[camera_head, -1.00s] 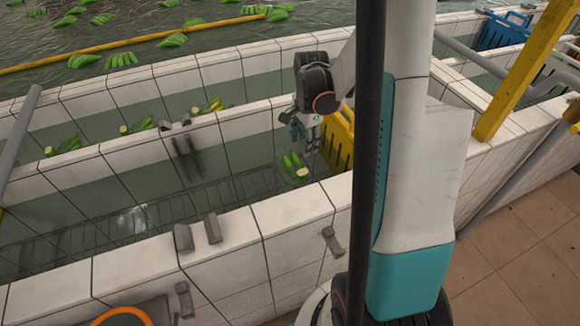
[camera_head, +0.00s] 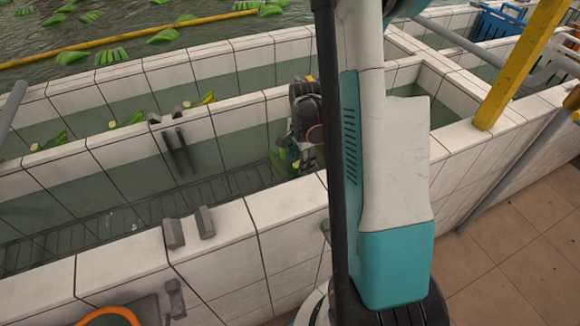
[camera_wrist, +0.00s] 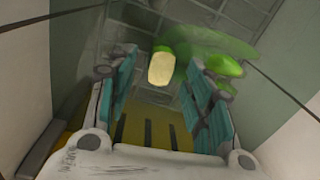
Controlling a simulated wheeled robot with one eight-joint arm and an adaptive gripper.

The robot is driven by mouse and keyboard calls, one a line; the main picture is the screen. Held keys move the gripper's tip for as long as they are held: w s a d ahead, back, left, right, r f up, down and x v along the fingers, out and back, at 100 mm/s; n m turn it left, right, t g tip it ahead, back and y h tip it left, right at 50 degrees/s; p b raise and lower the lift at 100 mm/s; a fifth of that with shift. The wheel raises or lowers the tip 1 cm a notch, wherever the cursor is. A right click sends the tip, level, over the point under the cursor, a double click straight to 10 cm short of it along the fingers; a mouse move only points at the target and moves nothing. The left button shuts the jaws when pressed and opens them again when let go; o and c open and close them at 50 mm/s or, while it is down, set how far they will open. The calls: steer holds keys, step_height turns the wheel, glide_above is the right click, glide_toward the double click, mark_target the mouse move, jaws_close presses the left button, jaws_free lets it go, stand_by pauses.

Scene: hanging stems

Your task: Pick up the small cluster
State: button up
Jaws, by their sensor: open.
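The small cluster (camera_wrist: 217,50) is green bananas with a pale yellow cut crown. In the wrist view it lies in the basin, its crown (camera_wrist: 160,69) between my open fingertips and its fruit running right, partly behind the right finger. My gripper (camera_wrist: 160,58) has teal pads on both sides, apart and holding nothing. In the head view my gripper (camera_head: 303,158) is low inside the near basin, and the cluster (camera_head: 280,164) shows partly at its left. I cannot tell whether a finger touches the fruit.
Tiled basin walls (camera_wrist: 280,130) rise close on both sides. Other clusters (camera_head: 125,120) float in the channel behind. Grey brackets (camera_head: 188,228) sit on the near wall.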

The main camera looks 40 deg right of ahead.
steer(key=shift+f, duration=0.45)
jaws_close()
steer(key=shift+r, duration=0.1)
